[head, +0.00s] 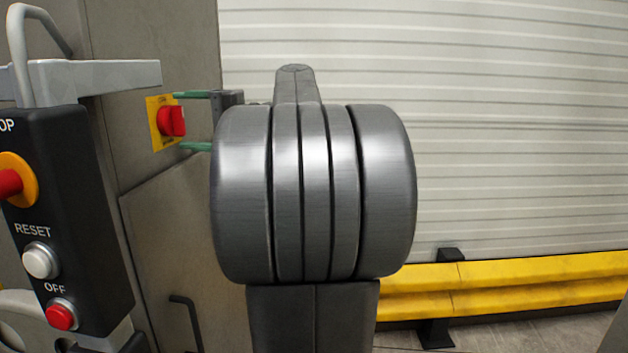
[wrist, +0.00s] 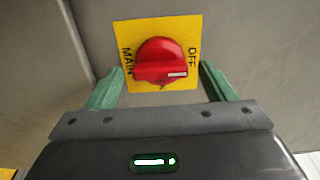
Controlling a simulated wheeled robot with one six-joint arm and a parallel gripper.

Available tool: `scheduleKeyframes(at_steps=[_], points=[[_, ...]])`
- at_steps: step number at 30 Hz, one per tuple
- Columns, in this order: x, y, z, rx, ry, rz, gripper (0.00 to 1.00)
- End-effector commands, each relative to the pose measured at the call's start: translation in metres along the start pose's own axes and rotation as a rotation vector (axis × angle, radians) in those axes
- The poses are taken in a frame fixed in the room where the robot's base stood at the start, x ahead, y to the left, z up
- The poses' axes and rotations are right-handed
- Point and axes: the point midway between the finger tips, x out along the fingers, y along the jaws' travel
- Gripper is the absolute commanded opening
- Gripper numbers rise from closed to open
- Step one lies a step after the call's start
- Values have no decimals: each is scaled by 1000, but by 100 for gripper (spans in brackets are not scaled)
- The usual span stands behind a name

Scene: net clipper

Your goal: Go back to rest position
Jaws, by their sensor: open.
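My gripper (head: 197,121) is open in the head view, its two green fingers pointing left at a red rotary switch (head: 172,121) on a yellow plate (head: 155,138). In the wrist view my gripper (wrist: 160,90) has its green fingers on either side of the red switch (wrist: 162,62), apart from it. The yellow plate (wrist: 188,28) reads MAIN and OFF, and the knob's bar lies roughly level. My large grey arm joint hides much of the middle of the head view.
A black control box (head: 70,200) with a red button (head: 8,183), a white RESET button (head: 40,261) and a red OFF button (head: 61,315) stands at left. A grey cabinet (head: 165,220) carries the switch. A yellow guard rail (head: 510,285) runs along a white shutter (head: 500,130) at right.

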Motion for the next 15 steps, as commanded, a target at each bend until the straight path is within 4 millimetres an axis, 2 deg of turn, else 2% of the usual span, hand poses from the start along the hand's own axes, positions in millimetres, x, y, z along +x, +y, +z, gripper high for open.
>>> scheduleKeyframes(at_steps=[5, 15], points=[[-14, 0, -1, -1, 4, 0, 76], [-67, 0, -1, -1, 4, 0, 76]])
